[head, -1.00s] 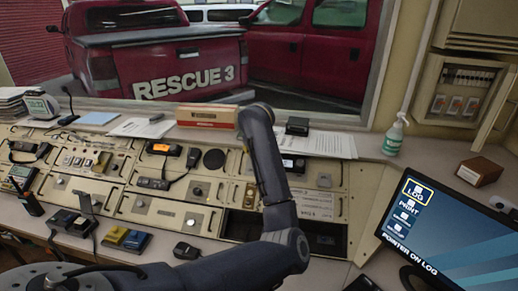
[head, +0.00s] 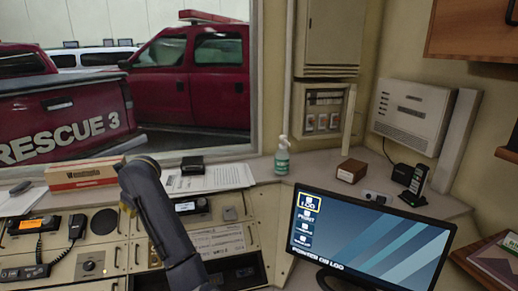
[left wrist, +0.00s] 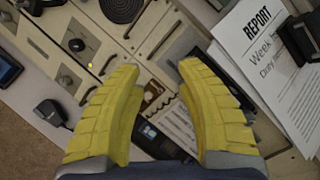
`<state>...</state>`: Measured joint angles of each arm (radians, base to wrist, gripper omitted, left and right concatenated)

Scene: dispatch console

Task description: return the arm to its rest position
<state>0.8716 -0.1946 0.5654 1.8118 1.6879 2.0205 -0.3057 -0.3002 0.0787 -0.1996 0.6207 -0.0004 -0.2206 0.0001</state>
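My left arm rises from the bottom of the head view, and a little of my left gripper's yellow (head: 127,208) shows beside its upper end. In the left wrist view, the two yellow fingers of my left gripper (left wrist: 158,110) are spread wide apart with nothing between them. They are above the console panel (left wrist: 120,45), and a printed report sheet (left wrist: 262,60) lies to their right. My right gripper is in neither view.
A monitor (head: 370,235) showing a LOG menu stands at the right. A green spray bottle (head: 282,157), a brown box (head: 351,171) and a cordless phone (head: 414,185) are on the counter behind. A long cardboard box (head: 84,174) and papers (head: 215,178) lie along the window ledge.

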